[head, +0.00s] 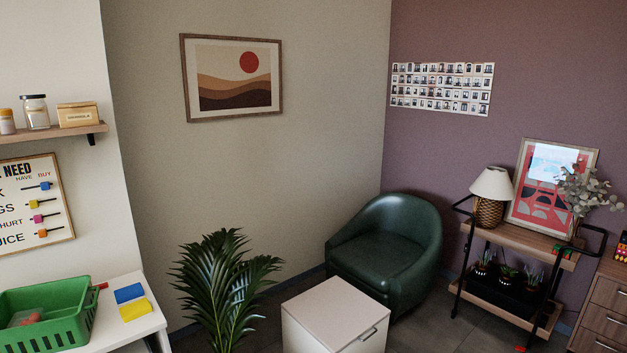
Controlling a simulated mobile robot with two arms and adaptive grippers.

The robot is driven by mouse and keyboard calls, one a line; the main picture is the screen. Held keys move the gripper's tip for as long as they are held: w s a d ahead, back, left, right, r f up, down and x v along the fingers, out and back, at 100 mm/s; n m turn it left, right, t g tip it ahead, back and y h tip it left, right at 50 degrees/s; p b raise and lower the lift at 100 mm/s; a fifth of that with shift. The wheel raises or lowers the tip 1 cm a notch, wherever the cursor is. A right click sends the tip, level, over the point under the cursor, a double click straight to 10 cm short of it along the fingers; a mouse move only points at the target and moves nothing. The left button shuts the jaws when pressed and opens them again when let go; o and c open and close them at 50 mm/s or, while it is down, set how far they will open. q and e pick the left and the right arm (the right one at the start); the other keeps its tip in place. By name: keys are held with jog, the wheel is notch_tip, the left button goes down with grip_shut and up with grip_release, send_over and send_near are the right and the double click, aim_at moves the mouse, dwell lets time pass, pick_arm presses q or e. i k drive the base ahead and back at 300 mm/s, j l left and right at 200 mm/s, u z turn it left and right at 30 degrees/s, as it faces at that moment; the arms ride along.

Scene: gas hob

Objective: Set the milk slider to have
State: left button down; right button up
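A framed wall board (32,202) hangs on the white wall at the left edge of the head view, partly cut off by the picture edge. It carries HAVE and BUY column heads and several rows with coloured sliders on short dark rods. The top row's label is cut to a "K", which fits milk. Its blue slider (45,186) sits towards the right, BUY end of its rod. The yellow slider (34,204), pink slider (38,218) and orange slider (42,233) sit nearer the left, HAVE side. Neither of my grippers is in view.
A shelf (60,131) with jars and a box is above the board. Below it, a white table (105,311) holds a green basket (62,329), a blue block (129,293) and a yellow block (135,310). A plant (223,280) stands right of the table.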

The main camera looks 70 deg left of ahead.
aim_at(44, 185)
jog(key=u, duration=3.75)
jog(key=i+j+u, duration=0.1)
jog(key=i+j, duration=0.25)
jog(key=i+j+u, duration=0.1)
jog(key=i+j, duration=0.15)
jog(key=i, duration=0.3)
jog(key=i+j+u, duration=0.1)
jog(key=i+j, duration=0.2)
jog(key=i, duration=0.15)
